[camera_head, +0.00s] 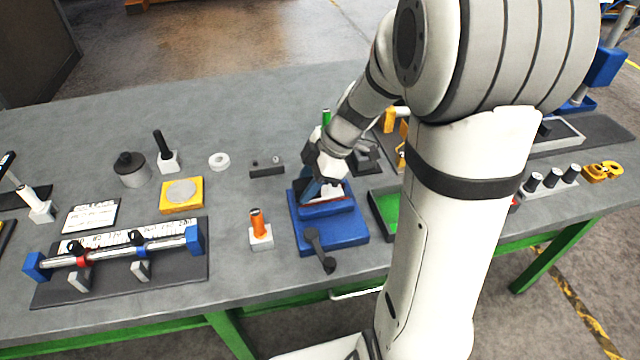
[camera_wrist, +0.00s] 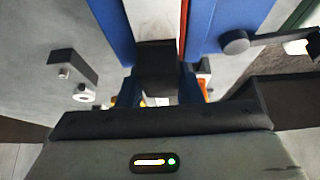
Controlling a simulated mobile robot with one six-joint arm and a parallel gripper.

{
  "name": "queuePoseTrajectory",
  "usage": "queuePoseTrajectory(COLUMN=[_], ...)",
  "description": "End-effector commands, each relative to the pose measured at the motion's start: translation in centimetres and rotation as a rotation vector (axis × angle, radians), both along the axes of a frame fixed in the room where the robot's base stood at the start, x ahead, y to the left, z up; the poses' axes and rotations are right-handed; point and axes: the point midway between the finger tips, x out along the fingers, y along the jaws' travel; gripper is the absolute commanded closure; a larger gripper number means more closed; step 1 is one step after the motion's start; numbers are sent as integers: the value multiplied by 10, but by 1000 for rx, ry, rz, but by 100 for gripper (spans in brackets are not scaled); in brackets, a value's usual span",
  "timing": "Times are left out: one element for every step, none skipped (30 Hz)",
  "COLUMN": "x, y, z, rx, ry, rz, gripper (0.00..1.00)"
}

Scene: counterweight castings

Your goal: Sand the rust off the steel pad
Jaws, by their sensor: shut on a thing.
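A blue vise (camera_head: 328,232) stands near the front edge of the bench. A pale pad (camera_head: 332,192) with a reddish strip along its front shows at the top of the vise, partly hidden by my gripper. The wrist view shows a pale surface (camera_wrist: 150,18) between two blue parts of the vise (camera_wrist: 115,30). My gripper (camera_head: 311,188) is low over the left of the vise. It is shut on a dark block (camera_wrist: 157,60), which reaches over the pale surface. I cannot tell whether the block touches the pad. Rust cannot be made out clearly.
The vise handle (camera_head: 318,250) sticks out toward the front. An orange-handled tool (camera_head: 258,224) in a pale holder stands left of the vise, and a green-lined tray (camera_head: 385,212) lies right of it. A small dark bar (camera_head: 267,171) lies behind left. My arm hides the bench's right middle.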

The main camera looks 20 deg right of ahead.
Motion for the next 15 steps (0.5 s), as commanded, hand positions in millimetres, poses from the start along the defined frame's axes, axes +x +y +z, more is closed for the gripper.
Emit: queuePoseTrajectory(x=[0, -1, 0, 0, 0, 0, 0, 0, -1, -1, -1, -1, 0, 0, 0], y=[5, 7, 10, 12, 11, 11, 11, 10, 10, 10, 10, 10, 9, 9, 9], z=[-1, -3, -3, -1, 4, 9, 19, 26, 27, 29, 32, 36, 39, 41, 45], rx=[1, 1, 1, 1, 1, 1, 0, -1, 0, 0, 0, 0, 0, 0, 0], ry=[-1, 1, 0, 0, 0, -2, -4, -4, 0, 1, 1, 0, 0, 0, 0], rz=[2, 0, -1, -4, -4, -5, -3, -5, -6, -5, -5, -7, -7, -7, -8], gripper=[96, 96, 96, 96, 96, 96, 96, 96, 96, 96, 96, 96, 96, 96, 96])
